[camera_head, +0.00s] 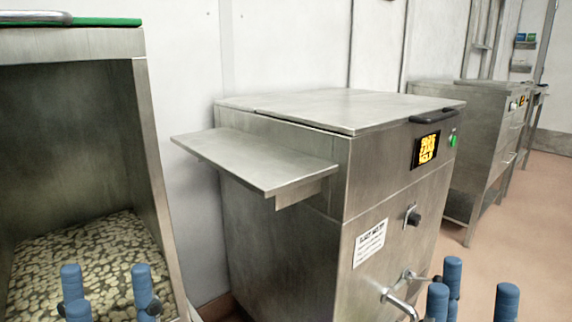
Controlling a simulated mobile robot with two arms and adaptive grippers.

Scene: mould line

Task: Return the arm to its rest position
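My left gripper (107,287) shows at the bottom left as blue finger tips standing upright and spread apart. It is open, with nothing seen between the tips. It is in front of the open steel bin at the left. My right gripper (471,296) shows at the bottom right, also with blue tips spread apart. It is open and looks empty, in front of the steel machine and just right of its outlet pipe. The lower parts of both grippers and both arms are cut off by the bottom edge.
The steel machine (270,236) has a closed lid (340,107), a side shelf (255,158), a lit display (426,149) and an outlet pipe (400,298). The bin (155,180) holds many pale pieces (90,253). Free floor (535,215) lies at the right.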

